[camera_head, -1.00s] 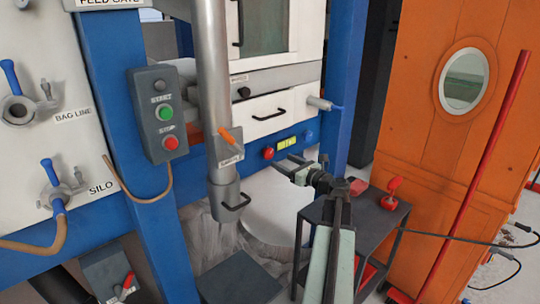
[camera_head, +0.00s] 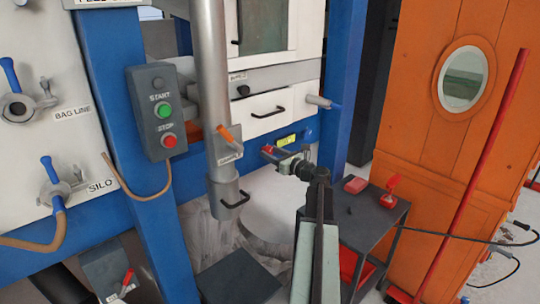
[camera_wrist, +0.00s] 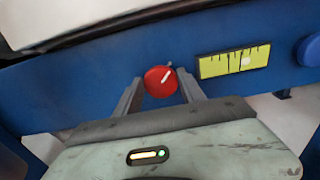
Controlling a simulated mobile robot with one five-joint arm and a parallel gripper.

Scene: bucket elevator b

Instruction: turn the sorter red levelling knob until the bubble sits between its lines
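The red levelling knob (camera_wrist: 160,80) is round with a white pointer mark tilted to the upper right, on the blue beam. My gripper (camera_wrist: 160,88) is open, one finger on each side of the knob; whether the fingers touch it I cannot tell. In the head view my gripper (camera_head: 274,156) is at the beam and partly hides the red knob (camera_head: 267,149). The yellow-green level (camera_wrist: 235,62) is right of the knob, with dark tick lines. Its pale bubble (camera_wrist: 245,62) sits right of the level's middle; which lines flank it is unclear.
A blue knob (camera_wrist: 311,50) is right of the level. The white drawer (camera_head: 270,112) is above the beam, and a grey vertical pipe (camera_head: 215,100) stands to the left. A dark cart (camera_head: 365,225) with red items stands below right.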

